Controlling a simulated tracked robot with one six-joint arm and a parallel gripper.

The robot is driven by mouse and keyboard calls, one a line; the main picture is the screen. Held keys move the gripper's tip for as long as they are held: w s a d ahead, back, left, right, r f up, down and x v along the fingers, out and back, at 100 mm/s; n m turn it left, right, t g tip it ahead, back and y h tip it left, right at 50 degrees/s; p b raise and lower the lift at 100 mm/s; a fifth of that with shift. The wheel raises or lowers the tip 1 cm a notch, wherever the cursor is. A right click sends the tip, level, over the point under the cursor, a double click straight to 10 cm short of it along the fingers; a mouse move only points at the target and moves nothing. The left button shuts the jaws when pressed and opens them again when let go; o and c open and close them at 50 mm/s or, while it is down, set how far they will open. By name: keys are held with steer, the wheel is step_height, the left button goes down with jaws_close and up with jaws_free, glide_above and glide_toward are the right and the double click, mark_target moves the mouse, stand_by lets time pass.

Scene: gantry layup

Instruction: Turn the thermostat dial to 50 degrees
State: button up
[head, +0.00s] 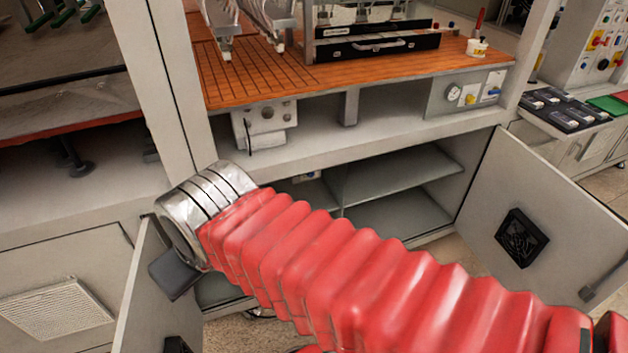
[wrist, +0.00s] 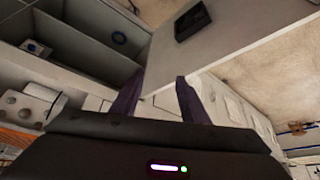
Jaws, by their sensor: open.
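No dial with a readable degree scale shows, so I cannot tell which part is the thermostat dial. A white round dial (head: 453,92) sits on a grey panel under the right end of the orange worktop; its marks are too small to read. A white box with round knobs (head: 267,113) sits under the worktop further left, and also shows at the left of the wrist view (wrist: 40,103). My gripper (wrist: 160,80) is open and empty, pointing toward a cabinet door, apart from these dials.
The cabinet (head: 405,170) under the worktop stands open. Its right door (head: 545,215), with a black vent, swings outward. Its left door (head: 160,310) stands open close beside my wrist. The orange worktop (head: 370,72) carries a machine and a small pot.

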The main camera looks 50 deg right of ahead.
steer(key=w+d+f+m+h, duration=0.1)
steer(key=w+d+f+h, duration=0.1)
steer(key=d+f, duration=2)
steer(key=w+d+f+m+h, duration=0.1)
steer(key=w+d+f+h, duration=0.2)
steer(key=d+f, duration=1.85)
steer(key=w+d+n+t+h, duration=0.3)
steer(key=d+t, duration=0.1)
steer(key=d, duration=0.1)
step_height(320, 180, up, 11)
steer(key=w+d+n+t+h, duration=0.1)
steer(key=w+n+t+h, duration=0.1)
steer(key=t, duration=0.3)
steer(key=shift+w+n+h, duration=0.15)
steer(key=shift+n+h, duration=0.15)
steer(key=shift+n, duration=0.2)
steer(key=shift+d, duration=0.15)
